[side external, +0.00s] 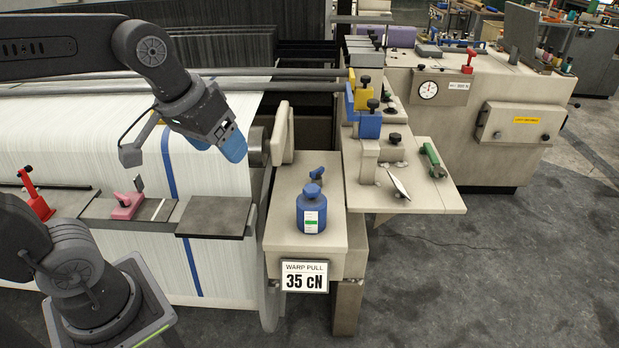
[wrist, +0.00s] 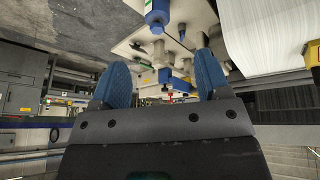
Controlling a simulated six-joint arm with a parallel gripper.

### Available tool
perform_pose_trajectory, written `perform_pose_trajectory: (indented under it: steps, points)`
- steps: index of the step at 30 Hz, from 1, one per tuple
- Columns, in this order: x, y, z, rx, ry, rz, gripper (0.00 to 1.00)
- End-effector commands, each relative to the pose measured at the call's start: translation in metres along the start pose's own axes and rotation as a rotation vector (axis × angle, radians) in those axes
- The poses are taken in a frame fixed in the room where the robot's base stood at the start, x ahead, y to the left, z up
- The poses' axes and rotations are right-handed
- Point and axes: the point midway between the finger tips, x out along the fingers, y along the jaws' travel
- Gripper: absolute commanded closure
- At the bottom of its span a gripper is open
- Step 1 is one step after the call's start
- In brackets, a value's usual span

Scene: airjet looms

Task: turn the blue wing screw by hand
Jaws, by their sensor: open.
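The blue wing screw (side external: 317,172) stands on the beige top of the stand, just behind a blue weight (side external: 313,210) with a white and green label. In the wrist view, which looks upside down, a small blue piece (wrist: 182,30) near the top, beside the blue weight (wrist: 157,10), appears to be the wing screw. My gripper (side external: 218,149), with blue fingers, hangs over the white warp sheet, left of and above the screw and apart from it. In the wrist view my gripper (wrist: 162,60) is open, with nothing between its fingers.
A beige upright plate (side external: 282,135) stands between my gripper and the screw. A stepped beige block (side external: 393,150) with blue and yellow parts and black knobs rises to the right. A "35 cN" sign (side external: 304,277) hangs at the stand's front. A dark plate (side external: 217,217) lies left.

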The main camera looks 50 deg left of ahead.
Motion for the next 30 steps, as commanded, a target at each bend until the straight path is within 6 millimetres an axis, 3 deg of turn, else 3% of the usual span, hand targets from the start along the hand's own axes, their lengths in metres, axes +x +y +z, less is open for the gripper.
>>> perform_pose_trajectory:
  steps: [3, 8, 15, 21, 24, 30]
  points:
    - [0.008, 0.003, -0.050, -0.179, -0.058, -0.026, 0.23]
    - [0.030, 0.004, -0.109, -0.418, -0.122, -0.070, 0.23]
    - [0.089, -0.004, -0.185, -0.775, -0.204, -0.158, 0.23]
    - [0.155, -0.018, -0.229, -1.063, -0.256, -0.251, 0.23]
    - [0.185, -0.025, -0.241, -1.179, -0.273, -0.293, 0.23]
    - [0.220, -0.035, -0.251, -1.312, -0.287, -0.343, 0.23]
